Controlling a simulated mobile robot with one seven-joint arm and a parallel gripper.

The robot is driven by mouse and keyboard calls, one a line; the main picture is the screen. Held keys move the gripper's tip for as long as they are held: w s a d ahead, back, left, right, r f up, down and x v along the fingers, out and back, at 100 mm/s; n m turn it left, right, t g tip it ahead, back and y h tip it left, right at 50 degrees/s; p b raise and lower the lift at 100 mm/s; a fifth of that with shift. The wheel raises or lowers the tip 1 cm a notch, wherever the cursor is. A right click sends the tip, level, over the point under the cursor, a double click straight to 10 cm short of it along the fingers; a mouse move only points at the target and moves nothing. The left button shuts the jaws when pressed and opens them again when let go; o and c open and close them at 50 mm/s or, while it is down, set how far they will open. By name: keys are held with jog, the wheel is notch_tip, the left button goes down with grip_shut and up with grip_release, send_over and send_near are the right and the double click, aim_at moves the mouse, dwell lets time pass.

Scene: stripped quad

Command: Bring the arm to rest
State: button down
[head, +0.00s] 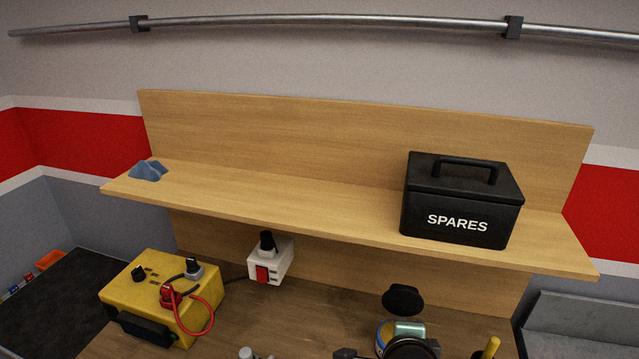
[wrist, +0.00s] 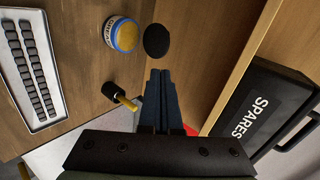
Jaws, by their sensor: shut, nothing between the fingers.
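My gripper (wrist: 160,75) shows in the wrist view, its two dark fingers together with nothing between them. They point over the wooden bench (wrist: 80,15), toward a black disc (wrist: 157,40) and a blue and yellow tin (wrist: 123,35). The fingers look apart from both, but their height above the bench is hard to judge. In the head view I cannot clearly make out the gripper; dark shapes at the bottom edge, near the tin, are cut off.
A black SPARES box (head: 461,200) stands on the wooden shelf (head: 290,205), with a blue cloth-like lump (head: 148,170) at its left end. Below are a yellow unit (head: 150,295) with a red cable and a white socket box (head: 270,262). A keyboard (wrist: 32,70) and a yellow-handled tool (wrist: 122,99) lie near.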

jog(key=w+a+r+n+t+b, duration=0.15)
jog(key=r+n+t, duration=0.25)
jog(key=r, duration=0.7)
jog(key=w+a+r+n+t+p, duration=0.1)
jog(key=w+a+r+n+t, duration=0.2)
jog(key=r, duration=0.8)
jog(key=s+a+r+n+t+y, duration=0.1)
jog(key=s+a+r+n+t, duration=0.2)
jog(key=r, duration=0.5)
jog(key=s+a+r+n+t+y+b, duration=0.1)
jog(key=s+a+r+n+t, duration=0.2)
jog(key=s+r+n, duration=0.2)
jog(key=s+a+r+n+t, duration=0.3)
jog(key=s+r, duration=0.6)
jog(key=r, duration=0.3)
jog(key=shift+r+n+t+y+b, duration=0.15)
jog(key=shift+n+t+y+b, duration=0.35)
jog(key=shift+n, duration=0.5)
jog(key=shift+s, duration=0.1)
